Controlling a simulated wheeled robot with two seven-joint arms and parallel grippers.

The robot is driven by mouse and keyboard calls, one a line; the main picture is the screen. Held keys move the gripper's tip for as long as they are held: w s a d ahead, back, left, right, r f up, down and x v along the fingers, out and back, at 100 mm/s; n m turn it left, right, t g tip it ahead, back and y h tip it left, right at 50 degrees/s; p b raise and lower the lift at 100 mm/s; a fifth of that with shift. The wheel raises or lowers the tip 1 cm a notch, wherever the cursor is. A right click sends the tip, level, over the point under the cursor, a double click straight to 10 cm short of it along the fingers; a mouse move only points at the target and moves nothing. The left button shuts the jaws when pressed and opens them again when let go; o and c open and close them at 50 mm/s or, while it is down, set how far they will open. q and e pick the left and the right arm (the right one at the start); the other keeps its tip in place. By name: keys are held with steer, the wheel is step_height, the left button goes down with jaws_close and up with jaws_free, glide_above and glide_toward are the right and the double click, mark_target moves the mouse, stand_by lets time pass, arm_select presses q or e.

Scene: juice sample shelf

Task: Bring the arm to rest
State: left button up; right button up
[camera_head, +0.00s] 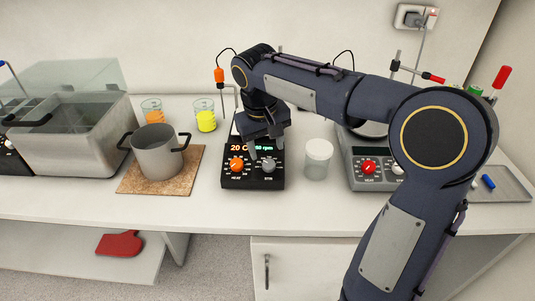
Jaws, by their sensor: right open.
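My right arm reaches in from the lower right, bends at a large elbow and stretches left over the bench. My right gripper (265,148) points down, open, above the black hotplate stirrer (252,180) with its lit display and orange and grey knobs. The gripper hides part of the stirrer's top, and I cannot tell whether they touch. Nothing shows between the fingers. My left gripper is not in view.
A white-lidded jar (318,160) stands just right of the stirrer. A grey stirrer (362,170) is partly behind my arm. A steel pot (158,155) sits on a cork mat (135,186) at left. Beakers of orange (152,112) and yellow liquid (206,120) stand behind.

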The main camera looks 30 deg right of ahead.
steer(key=shift+s+a+r, duration=0.1)
steer(key=shift+a+r, duration=0.1)
steer(key=shift+r, duration=0.95)
steer(key=s+a+f+t+y, duration=0.1)
steer(key=s+a+f, duration=0.1)
steer(key=s, duration=0.5)
steer(key=s+a+f+t+y, duration=0.2)
steer(key=s+f, duration=0.1)
steer(key=s, duration=0.4)
steer(key=s+a+f+t+y+p, duration=0.1)
steer(key=s+a+f+y, duration=0.1)
steer(key=s, duration=0.6)
steer(key=shift+a+f+m+t, duration=0.2)
steer(key=shift+f+m+t, duration=0.1)
steer(key=shift+f, duration=0.1)
